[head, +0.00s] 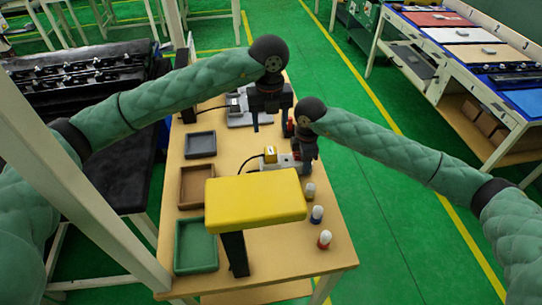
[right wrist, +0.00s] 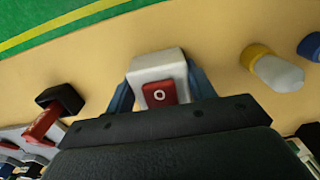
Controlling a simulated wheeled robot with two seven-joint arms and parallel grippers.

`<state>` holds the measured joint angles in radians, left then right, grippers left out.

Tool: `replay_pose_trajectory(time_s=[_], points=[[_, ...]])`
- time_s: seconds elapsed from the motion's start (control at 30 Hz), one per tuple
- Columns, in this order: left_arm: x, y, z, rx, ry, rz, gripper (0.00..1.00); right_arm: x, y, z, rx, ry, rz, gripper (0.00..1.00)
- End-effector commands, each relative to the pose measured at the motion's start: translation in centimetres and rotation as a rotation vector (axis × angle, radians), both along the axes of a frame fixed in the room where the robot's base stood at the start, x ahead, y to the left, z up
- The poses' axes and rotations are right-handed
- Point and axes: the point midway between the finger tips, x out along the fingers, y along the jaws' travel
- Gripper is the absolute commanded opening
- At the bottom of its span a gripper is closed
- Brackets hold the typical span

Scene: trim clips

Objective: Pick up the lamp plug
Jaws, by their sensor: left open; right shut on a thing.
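A yellow plug (head: 270,154) with a black cable, likely the lamp plug, stands upright on a pale power strip (head: 284,162) in the middle of the table. My right gripper (head: 303,169) is shut on a white block with a red switch marked O (right wrist: 158,84), which looks like the strip's right end; its blue fingers flank it in the right wrist view. My left gripper (head: 269,117) is open, beyond the plug and near a grey device (head: 238,108). A yellow lamp head (head: 255,198) on a dark post stands in front and hides part of the table.
Grey (head: 200,145), brown (head: 184,200) and green (head: 183,262) trays line the left side. A red-handled clamp (right wrist: 48,120) lies beyond my right gripper.

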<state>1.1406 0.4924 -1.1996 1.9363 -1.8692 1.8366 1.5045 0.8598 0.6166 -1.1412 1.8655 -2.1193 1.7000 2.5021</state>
Motion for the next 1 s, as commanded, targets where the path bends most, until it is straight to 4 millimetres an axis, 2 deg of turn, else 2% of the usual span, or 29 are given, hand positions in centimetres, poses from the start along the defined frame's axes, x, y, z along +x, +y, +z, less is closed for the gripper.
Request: replay_pose_trajectory(time_s=[0.17, 0.5, 0.77, 1.0], points=[[-0.1, -0.1, -1.3, 0.009, -0.007, -0.017, 0.58, 0.0, 0.0, 0.0, 0.0, 0.0, 0.0, 0.22], [-0.1, 0.0, -6.2, 0.008, -0.006, -0.015, 0.58, 0.0, 0.0, 0.0, 0.0, 0.0, 0.0, 0.22], [0.0, -0.1, -7.8, 0.007, -0.006, -0.014, 0.58, 0.0, 0.0, 0.0, 0.0, 0.0, 0.0, 0.22], [0.0, -0.1, -11.0, 0.007, -0.006, -0.014, 0.58, 0.0, 0.0, 0.0, 0.0, 0.0, 0.0, 0.22]])
